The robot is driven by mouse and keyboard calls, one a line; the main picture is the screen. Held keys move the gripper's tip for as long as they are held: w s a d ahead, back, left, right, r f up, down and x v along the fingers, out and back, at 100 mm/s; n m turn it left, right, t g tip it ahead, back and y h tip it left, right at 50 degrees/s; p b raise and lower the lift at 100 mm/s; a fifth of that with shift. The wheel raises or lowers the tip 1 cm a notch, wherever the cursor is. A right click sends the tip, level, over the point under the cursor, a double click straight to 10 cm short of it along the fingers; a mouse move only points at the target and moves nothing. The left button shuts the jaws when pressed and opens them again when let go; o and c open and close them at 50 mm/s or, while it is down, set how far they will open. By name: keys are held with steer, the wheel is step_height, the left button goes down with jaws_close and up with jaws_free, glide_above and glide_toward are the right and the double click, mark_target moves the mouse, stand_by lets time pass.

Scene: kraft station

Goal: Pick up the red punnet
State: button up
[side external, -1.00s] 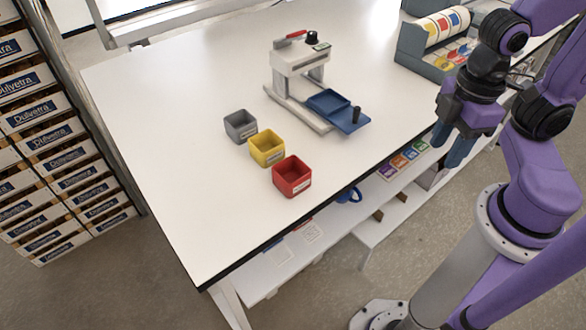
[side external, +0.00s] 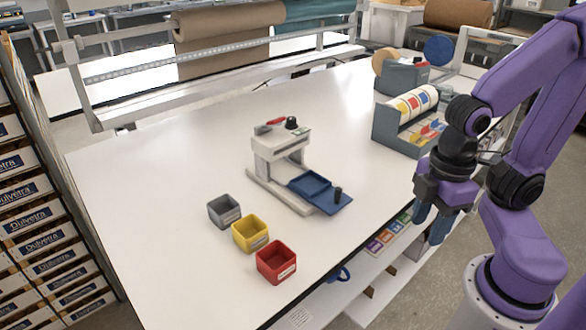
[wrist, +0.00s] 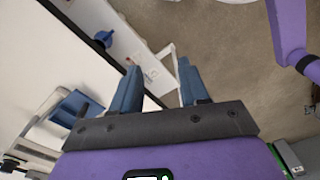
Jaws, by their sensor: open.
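The red punnet (side external: 276,263) is a small, open square box with a white label. It stands upright near the front edge of the white table, at the front of a diagonal row with a yellow punnet (side external: 250,233) and a grey punnet (side external: 224,211). My gripper (side external: 430,224) is right of the punnets, beyond the table's edge, with its blue fingers pointing down. In the wrist view my gripper (wrist: 158,66) is open, with nothing between its fingers. The red punnet cannot be made out there.
A white press (side external: 280,160) with a blue tray (side external: 322,190) stands behind the punnets. A grey label-roll dispenser (side external: 405,125) is at the table's right side. A lower shelf with a blue mug (side external: 341,273) lies under the edge. The table's left part is clear.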

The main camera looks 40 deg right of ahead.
steer(key=o, duration=0.7)
steer(key=shift+o, duration=0.2)
step_height(320, 180, up, 9)
steer(key=m, duration=1.3)
glide_above(278, 261)
steer(key=s, duration=0.2)
steer(key=f, duration=0.8)
steer(key=a+f, duration=0.1)
steer(key=f, duration=0.3)
steer(key=shift+a+f, duration=0.2)
steer(key=shift+f, duration=2.65)
